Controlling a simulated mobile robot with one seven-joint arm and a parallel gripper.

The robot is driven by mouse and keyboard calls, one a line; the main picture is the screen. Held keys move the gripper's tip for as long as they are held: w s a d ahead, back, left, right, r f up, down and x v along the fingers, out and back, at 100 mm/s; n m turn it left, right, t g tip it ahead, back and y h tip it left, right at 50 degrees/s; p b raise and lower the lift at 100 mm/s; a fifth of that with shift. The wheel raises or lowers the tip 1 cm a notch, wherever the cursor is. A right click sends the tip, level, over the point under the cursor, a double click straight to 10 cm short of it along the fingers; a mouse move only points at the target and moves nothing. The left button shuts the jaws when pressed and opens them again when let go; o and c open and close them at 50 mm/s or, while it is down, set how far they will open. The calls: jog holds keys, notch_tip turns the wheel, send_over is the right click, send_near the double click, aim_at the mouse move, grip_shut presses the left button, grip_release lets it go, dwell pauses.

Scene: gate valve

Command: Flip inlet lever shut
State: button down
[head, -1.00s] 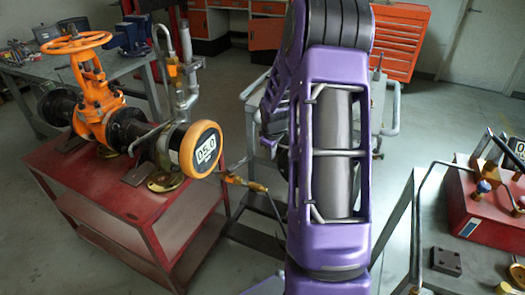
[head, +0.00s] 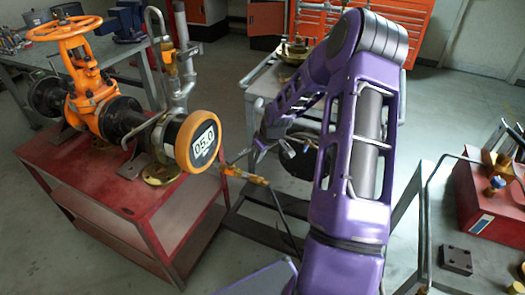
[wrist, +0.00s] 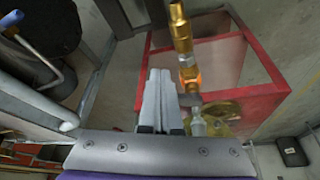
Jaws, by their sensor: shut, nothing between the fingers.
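In the head view a brass fitting (head: 243,176) sticks out to the right of the red stand, with a thin hose hanging from it. In the wrist view a brass fitting (wrist: 181,30) rises just right of my fingers. A bent grey lever with a blue tip (wrist: 17,22) lies at the left there, beside a dark round body. I cannot tell which part is the inlet lever. My gripper (wrist: 160,72) is shut and empty, apart from both. In the head view my gripper (head: 258,155) is small, just right of the brass fitting.
A grey trolley (head: 262,85) is behind my arm.

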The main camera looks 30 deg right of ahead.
aim_at(246, 154)
jog(key=shift+w+a+f, duration=0.1)
jog(key=shift+w+a, duration=0.1)
jog(key=shift+w, duration=0.5)
jog(key=shift+w+a+f, duration=0.1)
jog(key=shift+w+a, duration=0.05)
jog(key=shift+w, duration=0.5)
jog(key=shift+w+a, duration=0.2)
jog(key=shift+w, duration=0.5)
jog(key=shift+w+d+n, duration=0.1)
jog(key=shift+w+n, duration=0.2)
jog(key=shift+n, duration=0.2)
jog(key=shift+w+n+y, duration=0.6)
jog(key=shift+w+n, duration=0.2)
jog(key=shift+n, duration=0.4)
jog(key=shift+w+g, duration=0.3)
jog(key=shift+w, duration=0.1)
jog(key=shift+s, duration=0.15)
jog(key=shift+s+a, duration=0.3)
jog(key=shift+s, duration=0.35)
